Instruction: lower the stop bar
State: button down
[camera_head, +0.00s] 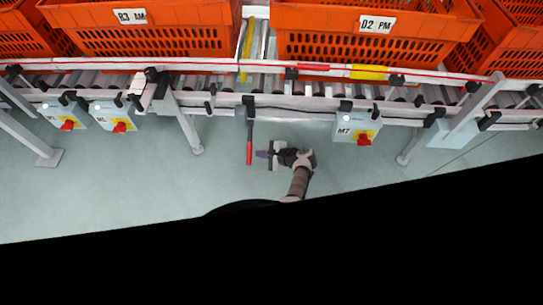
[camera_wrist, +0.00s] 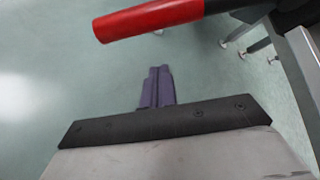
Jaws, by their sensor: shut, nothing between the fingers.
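A lever with a red handle (camera_head: 249,152) hangs from the conveyor's front rail, with a grey shaft above the red part. The red handle also crosses the top of the wrist view (camera_wrist: 150,19). My gripper (camera_head: 261,154) is just right of the handle in the head view, its purple fingers pointing left towards it. In the wrist view my gripper (camera_wrist: 158,88) is shut and empty, with the handle beyond its tips; I cannot tell whether they touch. A narrow yellow bar (camera_head: 247,50) lies between the two middle totes; I cannot tell whether it is the stop bar.
Conveyor legs (camera_head: 187,130) flank clear floor (camera_head: 120,180).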

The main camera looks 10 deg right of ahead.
jog(key=shift+s+a+r+p, duration=0.5)
jog(key=shift+r+p, duration=0.15)
jog(key=shift+r, duration=0.1)
jog(key=shift+s+a+r+p, duration=0.35)
jog(key=shift+a+r+p, duration=0.2)
jog(key=shift+r, duration=0.2)
jog(key=shift+r, duration=0.1)
